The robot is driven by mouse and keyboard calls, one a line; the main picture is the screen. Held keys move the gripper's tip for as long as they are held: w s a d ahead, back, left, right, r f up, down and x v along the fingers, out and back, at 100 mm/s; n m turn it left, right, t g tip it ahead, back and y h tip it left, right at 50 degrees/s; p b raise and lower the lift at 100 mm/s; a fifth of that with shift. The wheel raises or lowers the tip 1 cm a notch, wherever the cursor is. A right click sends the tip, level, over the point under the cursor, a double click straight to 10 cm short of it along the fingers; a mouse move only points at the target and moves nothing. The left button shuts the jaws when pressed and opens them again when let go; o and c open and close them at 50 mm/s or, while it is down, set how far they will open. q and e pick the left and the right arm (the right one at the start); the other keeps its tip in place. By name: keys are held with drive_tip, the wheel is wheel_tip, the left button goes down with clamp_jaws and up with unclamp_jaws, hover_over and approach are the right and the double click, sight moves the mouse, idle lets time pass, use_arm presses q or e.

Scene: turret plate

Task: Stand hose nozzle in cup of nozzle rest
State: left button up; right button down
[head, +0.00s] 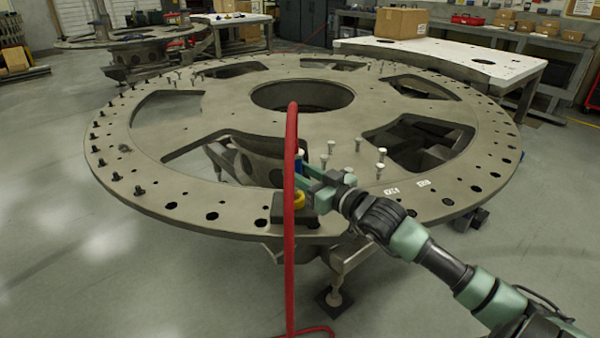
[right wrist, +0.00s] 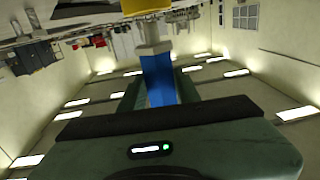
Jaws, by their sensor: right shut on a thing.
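My right gripper (head: 304,181) is shut on the blue hose nozzle (head: 298,166), which looks close to upright. In the right wrist view the blue nozzle body (right wrist: 158,80) sits between the green fingers, with its grey end towards the yellow cup (right wrist: 143,5). In the head view the yellow cup (head: 299,201) of the nozzle rest is just below the gripper, on a dark base (head: 290,215) at the plate's near edge. I cannot tell whether the grey end is inside the cup. The red hose (head: 290,230) hides part of the nozzle and rest. My left gripper is not in view.
The large round turret plate (head: 235,115) has wide cutouts and black bolts along its left rim. Several pale upright pins (head: 358,146) stand right of the nozzle. The red hose arches above the plate and hangs to the floor. A white table (head: 440,55) stands behind.

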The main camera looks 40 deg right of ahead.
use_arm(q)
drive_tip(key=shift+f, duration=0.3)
use_arm(e)
drive_tip(key=shift+f, duration=0.15)
